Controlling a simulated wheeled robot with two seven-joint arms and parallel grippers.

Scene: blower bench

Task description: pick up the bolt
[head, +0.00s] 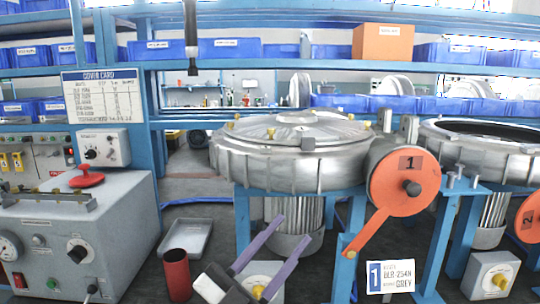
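Two small grey bolt-like pins (450,180) stand on the blue bracket between the two blowers; I cannot tell for sure that they are bolts. My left gripper (290,239) is low in the middle, in front of the first blower. Its two purple fingers are spread apart with nothing between them. It is below and left of the grey pins and below the cover. My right gripper is out of view.
An orange disc (405,180) marked 1 with a lever juts from the first blower. The second blower (480,140) is open-topped at right. A red cup (177,275) and grey tray (187,240) are left of my gripper. A dark tool (192,40) hangs above.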

